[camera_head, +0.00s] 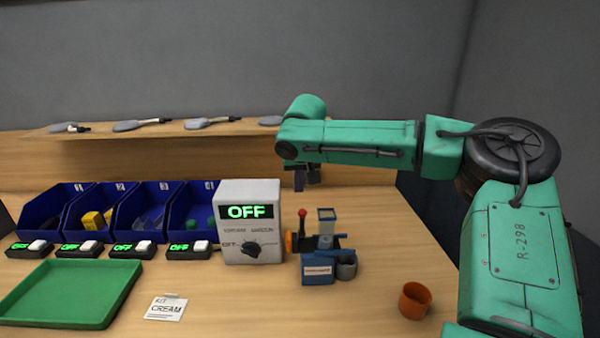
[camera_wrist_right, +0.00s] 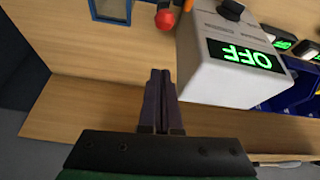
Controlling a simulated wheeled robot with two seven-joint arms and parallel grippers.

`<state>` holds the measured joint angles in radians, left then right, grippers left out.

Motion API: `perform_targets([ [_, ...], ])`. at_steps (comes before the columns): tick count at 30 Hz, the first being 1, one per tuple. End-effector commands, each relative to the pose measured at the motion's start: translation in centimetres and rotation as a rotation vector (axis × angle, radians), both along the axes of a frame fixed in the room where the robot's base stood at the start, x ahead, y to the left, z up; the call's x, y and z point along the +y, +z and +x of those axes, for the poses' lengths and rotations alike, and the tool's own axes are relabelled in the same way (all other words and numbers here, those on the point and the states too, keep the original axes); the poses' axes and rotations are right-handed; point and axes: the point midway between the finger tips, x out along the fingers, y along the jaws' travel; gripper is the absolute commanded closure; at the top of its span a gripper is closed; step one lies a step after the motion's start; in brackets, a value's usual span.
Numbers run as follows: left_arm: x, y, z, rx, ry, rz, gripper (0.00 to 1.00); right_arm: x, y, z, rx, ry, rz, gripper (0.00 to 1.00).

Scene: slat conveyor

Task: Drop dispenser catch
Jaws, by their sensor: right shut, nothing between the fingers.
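A small blue dispenser (camera_head: 318,276) with a red-knobbed lever (camera_head: 302,222) and a clear upper block (camera_head: 326,222) stands right of the middle of the table. An orange cup (camera_head: 415,300) stands apart from it, to the right. My right gripper (camera_head: 300,184) points down behind the dispenser, near the back of the table, and is partly hidden by my arm. In the right wrist view the gripper's dark fingers (camera_wrist_right: 160,72) are together and empty, beside the grey control box (camera_wrist_right: 205,55). The red knob (camera_wrist_right: 165,19) shows beyond the fingertips. My left gripper is not in view.
The control box (camera_head: 250,190) reads OFF. Blue bins (camera_head: 57,206) with small switch boxes (camera_head: 80,249) stand left of it. A green tray (camera_head: 70,290) and a card reading CREAM (camera_head: 166,308) lie in front. A wooden shelf (camera_head: 260,128) runs behind. Bare table lies around the cup.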

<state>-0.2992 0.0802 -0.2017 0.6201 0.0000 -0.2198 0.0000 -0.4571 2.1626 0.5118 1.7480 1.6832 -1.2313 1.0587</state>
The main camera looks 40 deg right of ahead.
Motion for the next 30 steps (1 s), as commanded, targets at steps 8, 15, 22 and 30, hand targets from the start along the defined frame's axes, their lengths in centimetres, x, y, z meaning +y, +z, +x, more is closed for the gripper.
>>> perform_targets([
  [8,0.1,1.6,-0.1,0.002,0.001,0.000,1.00,0.6,-2.7,-1.0,-0.002,0.003,0.003,1.00],
  [15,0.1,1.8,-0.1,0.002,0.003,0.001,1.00,1.3,-3.2,-2.3,0.000,-0.001,0.000,1.00],
  [22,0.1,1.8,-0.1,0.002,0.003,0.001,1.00,1.3,-3.2,-2.3,-0.001,-0.001,0.000,1.00],
  [30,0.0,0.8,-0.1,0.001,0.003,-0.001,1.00,0.1,-3.5,-2.5,-0.031,-0.001,-0.018,1.00],
])
